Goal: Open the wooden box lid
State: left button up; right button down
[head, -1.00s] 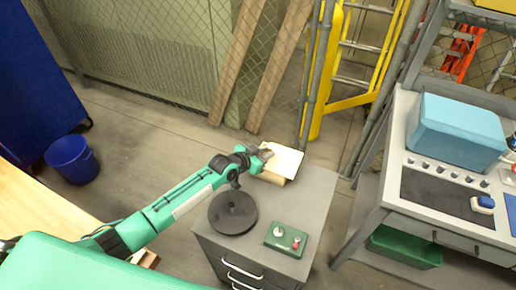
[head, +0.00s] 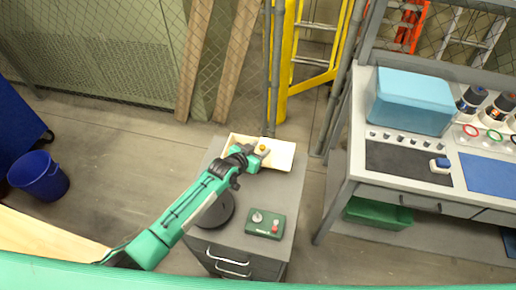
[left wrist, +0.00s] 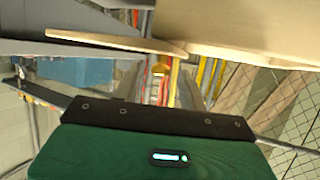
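The wooden box (head: 232,140) sits on the back of the grey drawer cabinet, its interior partly showing. Its pale lid (head: 279,155) stands swung open to the right of the box. A small orange thing (head: 262,147) shows beside the fingers, between box and lid. My left gripper (head: 258,153) is over the box at the lid's left edge and hides part of the box. Whether its fingers are open or shut is unclear. The left wrist view shows pale wooden panels (left wrist: 250,28) close above my green hand; the fingertips are not clear there. My right gripper is not in view.
The cabinet (head: 285,205) also bears a dark round base (head: 215,210) and a green control box (head: 265,223) in front of the wooden box. A workbench (head: 350,150) with a blue case (head: 412,100) stands to the right. A mesh fence stands behind.

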pick_arm(q)
jog(key=b+v, duration=0.2)
jog(key=v, duration=1.1)
jog(key=shift+s+a, duration=0.25)
jog(key=shift+s, duration=0.05)
jog(key=shift+r, duration=0.1)
